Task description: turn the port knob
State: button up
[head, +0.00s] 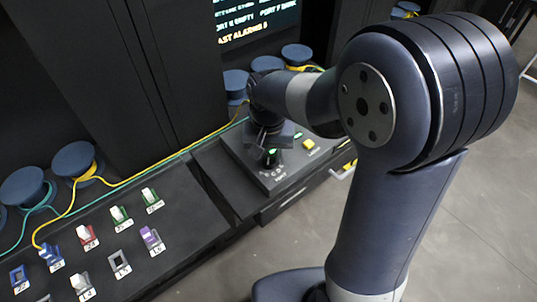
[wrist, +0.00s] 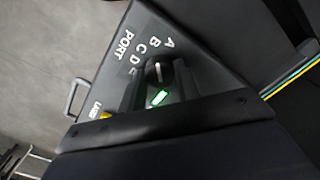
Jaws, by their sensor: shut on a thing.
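The port knob (wrist: 153,74) is a dark round dial with a white pointer line. It sits on the sloped control panel (wrist: 112,75), beside the word PORT and an arc of letters starting with A. In the wrist view the pointer line runs roughly up and down, its upper end near A and B; the exact setting is hard to tell. My gripper (wrist: 158,80) is shut on the knob, a finger on each side. In the head view my gripper (head: 270,138) is down at the panel and hides most of the knob. A lit green indicator (wrist: 159,98) is close by.
A yellow LASER button (head: 309,144) and another green light (head: 298,135) are on the panel. Colored connectors in labeled ports (head: 120,216) fill the bench at left. Blue spools (head: 73,159) and yellow and teal fibers run behind. A screen (head: 255,22) is above.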

aim_at(268, 160)
dwell(0.4)
jog(key=o, duration=1)
notch_tip(268, 160, up, 11)
jog(key=shift+f, duration=0.1)
notch_tip(268, 160, down, 11)
jog(key=shift+r, duration=0.1)
dwell(0.5)
